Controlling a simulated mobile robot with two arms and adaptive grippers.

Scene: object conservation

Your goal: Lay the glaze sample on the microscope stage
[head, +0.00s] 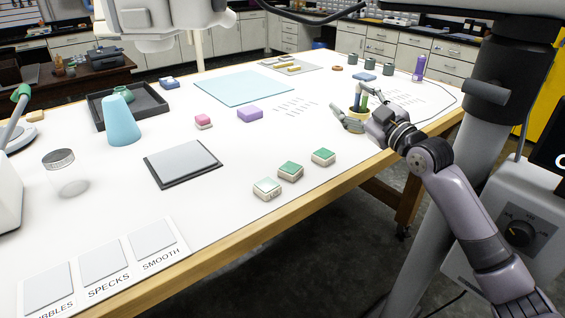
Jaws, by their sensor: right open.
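My left gripper does not show.
A label board (103,262) with three grey pads lies at front left. A glass jar (64,178), a blue cone (120,122), a dark tray (150,99), a purple block (250,113), a pink-topped block (203,121) and a light-blue mat (245,87) are also on the table.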

